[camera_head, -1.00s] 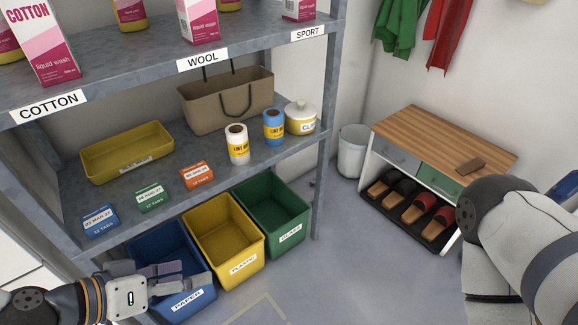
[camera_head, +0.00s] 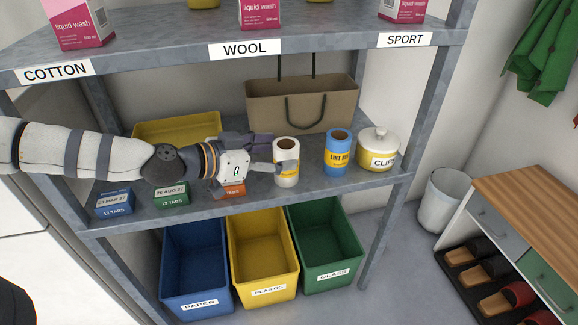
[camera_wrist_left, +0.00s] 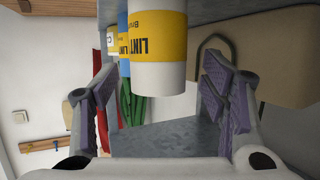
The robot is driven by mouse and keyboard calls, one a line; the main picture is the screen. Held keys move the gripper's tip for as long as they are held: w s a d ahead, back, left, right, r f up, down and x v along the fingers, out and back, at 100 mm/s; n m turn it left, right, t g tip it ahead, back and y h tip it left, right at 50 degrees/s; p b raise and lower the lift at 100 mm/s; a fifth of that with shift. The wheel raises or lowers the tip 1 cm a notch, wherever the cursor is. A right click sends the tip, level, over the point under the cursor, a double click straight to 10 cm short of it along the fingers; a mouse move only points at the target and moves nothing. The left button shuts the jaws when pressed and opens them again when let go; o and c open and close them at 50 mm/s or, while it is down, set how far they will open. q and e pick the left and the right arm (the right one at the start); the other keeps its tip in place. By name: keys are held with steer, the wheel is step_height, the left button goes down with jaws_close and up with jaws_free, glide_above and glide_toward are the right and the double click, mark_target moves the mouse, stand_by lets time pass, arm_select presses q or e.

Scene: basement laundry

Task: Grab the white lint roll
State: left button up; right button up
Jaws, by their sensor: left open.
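The white lint roll (camera_head: 286,176) with a yellow label stands upright on the middle shelf. My right gripper is not in view.
A lidded pot (camera_head: 379,145) stands right of the blue roll, a brown bag (camera_head: 300,105) behind. A yellow tray (camera_head: 180,128) and small tablet boxes (camera_head: 114,202) lie around my left arm. The upper shelf (camera_head: 330,47) is overhead; bins (camera_head: 262,250) stand below.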

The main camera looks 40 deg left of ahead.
arm_select(q)
steer(key=x, duration=0.3)
steer(key=shift+d+f+b, duration=0.1)
steer(key=shift+f+b, duration=0.1)
steer(key=shift+b, duration=0.15)
steer(key=c, duration=1.3)
steer(key=shift+o, duration=0.2)
steer(key=shift+r, duration=0.1)
